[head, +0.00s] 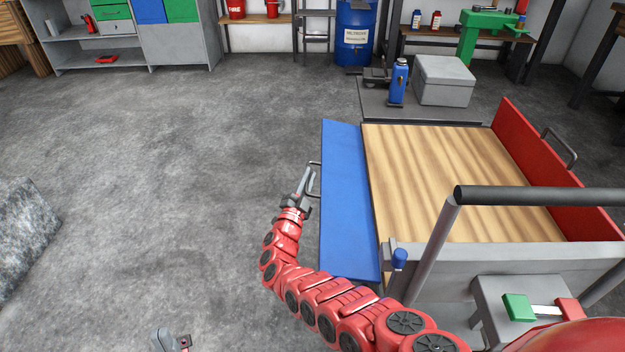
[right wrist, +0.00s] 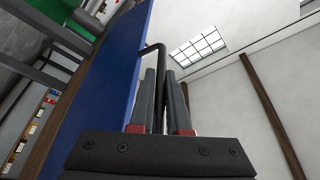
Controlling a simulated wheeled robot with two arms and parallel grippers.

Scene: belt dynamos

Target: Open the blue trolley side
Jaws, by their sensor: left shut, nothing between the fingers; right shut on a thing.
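The trolley has a wooden deck (head: 450,180) and a blue side (head: 347,205) along its left edge. The blue side leans outward from the deck, with its broad face showing; its exact angle is hard to tell. Its dark handle (head: 314,163) is on the outer left side and also shows in the right wrist view (right wrist: 158,58). My right gripper (head: 309,178) is shut on this handle, its fingers on both sides of the bar in the right wrist view (right wrist: 163,95). My left gripper (head: 182,341) is shut and empty, low over the floor, partly cut off by the frame edge.
A red side (head: 545,165) stands upright on the trolley's right. A blue knob (head: 400,258) sits at the near left corner, by the push bar (head: 540,196). A grey box (head: 444,80) and blue bottle (head: 399,82) stand beyond the deck.

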